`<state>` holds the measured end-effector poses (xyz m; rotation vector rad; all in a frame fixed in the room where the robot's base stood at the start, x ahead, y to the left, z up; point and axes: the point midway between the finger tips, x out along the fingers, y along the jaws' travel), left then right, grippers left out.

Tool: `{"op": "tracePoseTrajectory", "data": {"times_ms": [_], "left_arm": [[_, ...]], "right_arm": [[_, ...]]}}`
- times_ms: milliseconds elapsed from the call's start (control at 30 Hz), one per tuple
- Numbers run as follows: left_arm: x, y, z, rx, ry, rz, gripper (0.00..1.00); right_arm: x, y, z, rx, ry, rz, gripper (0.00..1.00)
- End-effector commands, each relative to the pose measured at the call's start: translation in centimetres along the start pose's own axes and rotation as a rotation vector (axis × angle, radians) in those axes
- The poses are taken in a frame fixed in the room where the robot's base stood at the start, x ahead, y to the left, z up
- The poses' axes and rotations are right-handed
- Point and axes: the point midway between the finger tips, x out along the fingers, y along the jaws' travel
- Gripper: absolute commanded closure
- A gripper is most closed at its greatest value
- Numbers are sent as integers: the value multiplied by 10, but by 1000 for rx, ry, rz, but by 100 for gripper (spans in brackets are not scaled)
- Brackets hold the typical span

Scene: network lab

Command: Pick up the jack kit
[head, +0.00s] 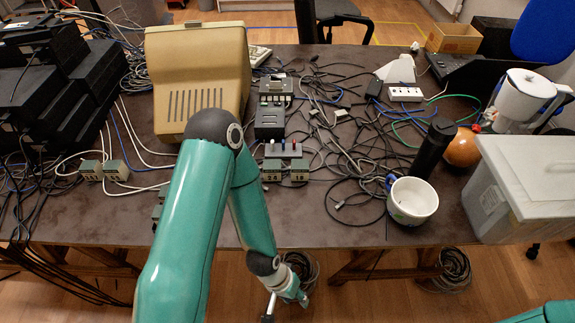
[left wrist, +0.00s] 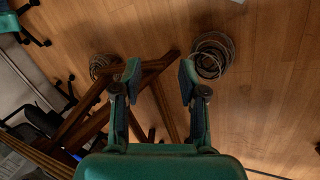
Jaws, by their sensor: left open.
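I cannot tell for certain which thing is the jack kit. Small grey-green boxes with labels and coloured tops (head: 285,170) stand at mid-table among cables, just right of my left arm. Similar small boxes (head: 103,170) sit at the left of the table. In the left wrist view, my left gripper (left wrist: 160,76) is open, with nothing between its fingers. It points at the floor and the wooden trestle legs, so it is off the table. In the head view the left arm folds down past the table's front edge. My right gripper is out of view.
The brown table (head: 330,232) is crowded with tangled cables. Cable coils (left wrist: 211,55) lie on the floor.

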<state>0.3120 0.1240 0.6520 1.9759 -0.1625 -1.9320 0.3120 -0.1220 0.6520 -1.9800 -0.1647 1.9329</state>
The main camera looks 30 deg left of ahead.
Motion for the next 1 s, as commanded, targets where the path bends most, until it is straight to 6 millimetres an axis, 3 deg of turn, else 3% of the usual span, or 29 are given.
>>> {"op": "tracePoseTrajectory", "data": {"times_ms": [333, 467, 533, 1000], "left_arm": [[0, 0, 0, 2, -1, 0, 58], [-4, 2, -1, 6, 1, 1, 40], [-11, 5, -4, 18, 2, 2, 29], [-108, 27, -41, 216, -8, 9, 29]], "right_arm": [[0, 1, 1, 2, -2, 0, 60], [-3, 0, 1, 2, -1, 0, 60], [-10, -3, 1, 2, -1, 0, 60], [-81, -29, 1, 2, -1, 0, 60]]}}
